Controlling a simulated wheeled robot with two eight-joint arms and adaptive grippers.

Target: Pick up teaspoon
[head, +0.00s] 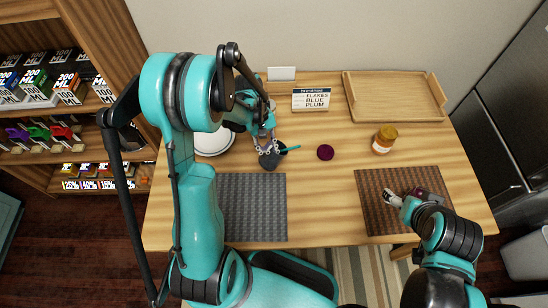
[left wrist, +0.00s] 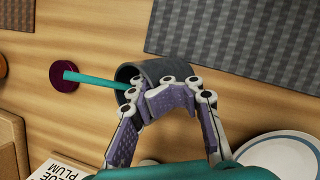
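A teal teaspoon (head: 291,149) leans in a dark grey mug (head: 268,162), its handle sticking out over the rim to the right. In the left wrist view, the teaspoon (left wrist: 92,80) points left out of the mug (left wrist: 158,70). My left gripper (head: 269,148) is at the mug; in its wrist view, its bent fingers (left wrist: 170,95) come together in front of the mug's near side, and one is close to the spoon's shaft. Whether they clasp anything is hidden. My right gripper (head: 407,195) is low over the brown mat, its fingers apart, with nothing visible between them.
A grey mat (head: 252,210) and a brown mat (head: 374,208) lie along the table's front. A plum-coloured disc (head: 325,152), an amber-lidded jar (head: 384,139), a wooden tray (head: 394,98), a sign (head: 310,99) and a white plate (head: 213,143) stand around. Shelves (head: 60,30) are at left.

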